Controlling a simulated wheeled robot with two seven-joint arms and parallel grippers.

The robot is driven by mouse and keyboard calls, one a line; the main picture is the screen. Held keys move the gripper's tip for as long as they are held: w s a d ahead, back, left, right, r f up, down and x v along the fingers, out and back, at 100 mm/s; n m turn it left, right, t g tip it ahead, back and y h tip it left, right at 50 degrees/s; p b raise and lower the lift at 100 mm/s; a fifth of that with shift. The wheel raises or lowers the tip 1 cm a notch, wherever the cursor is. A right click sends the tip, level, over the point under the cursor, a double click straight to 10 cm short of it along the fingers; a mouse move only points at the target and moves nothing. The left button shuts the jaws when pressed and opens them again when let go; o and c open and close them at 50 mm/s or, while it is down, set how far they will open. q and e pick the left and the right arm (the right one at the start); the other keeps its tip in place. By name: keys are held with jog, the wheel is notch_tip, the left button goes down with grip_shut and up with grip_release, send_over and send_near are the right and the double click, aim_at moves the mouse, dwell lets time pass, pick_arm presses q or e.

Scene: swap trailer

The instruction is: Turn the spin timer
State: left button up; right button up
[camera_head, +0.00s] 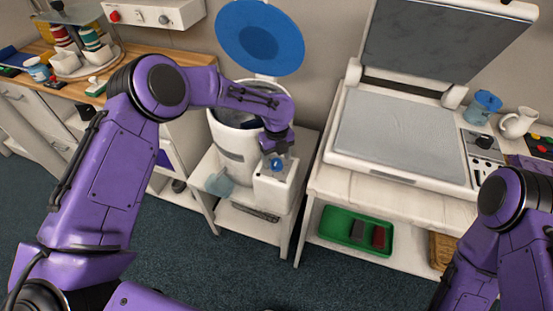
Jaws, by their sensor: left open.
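A white spinner drum (240,158) stands on a low white stand, its round blue lid (259,38) raised against the wall. A white control box (274,187) is at its front right, with a small blue knob (277,164) on top that looks like the spin timer. My left gripper (276,153) is open, pointing down just above the knob. The fingertips are small and partly hidden by the wrist, so I cannot tell whether they touch the knob. My right arm comes in at the lower right, with its gripper out of view.
A white press with a raised grey lid (425,40) stands to the right on a table. A green tray (355,231) with dark and red blocks sits on the shelf below. A wooden counter with cups is at the left.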

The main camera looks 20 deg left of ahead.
aim_at(276, 162)
pick_arm(q)
notch_tip(276, 162, up, 9)
jog(key=b, duration=0.1)
jog(key=shift+r, duration=0.15)
dwell(0.3)
